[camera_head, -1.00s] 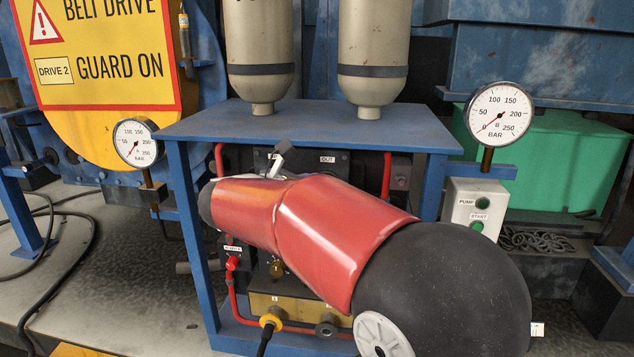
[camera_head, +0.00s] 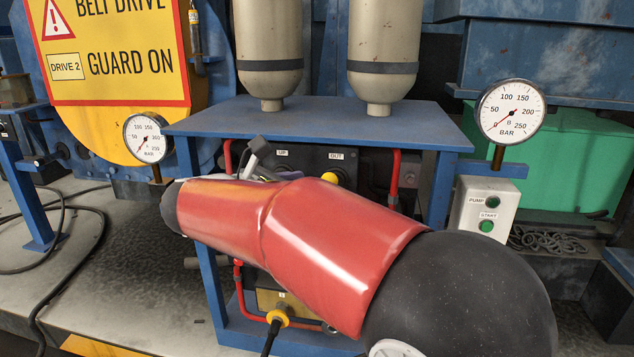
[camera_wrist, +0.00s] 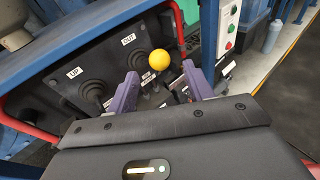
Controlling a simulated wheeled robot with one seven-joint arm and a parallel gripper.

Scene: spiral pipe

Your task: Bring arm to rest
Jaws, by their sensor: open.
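My arm, with red covers and black joint housings, reaches from the lower right of the head view toward the left, in front of the blue frame. My gripper (camera_wrist: 161,88) is open in the wrist view, its two purple fingers apart with nothing gripped. A yellow ball knob (camera_wrist: 160,60) shows beyond and between the fingertips. It also shows in the head view (camera_head: 330,178), just above my arm. The lever panel (camera_wrist: 68,80) behind it has labels UP and OUT. My arm hides most of my gripper in the head view.
The blue frame (camera_head: 420,133) carries two tanks on top. Gauge A (camera_head: 146,138) stands left, gauge B (camera_head: 510,111) right, above the PUMP START box (camera_head: 484,210). Red pipes (camera_head: 394,172) run close to my arm. A black cable (camera_head: 272,338) hangs from a yellow plug.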

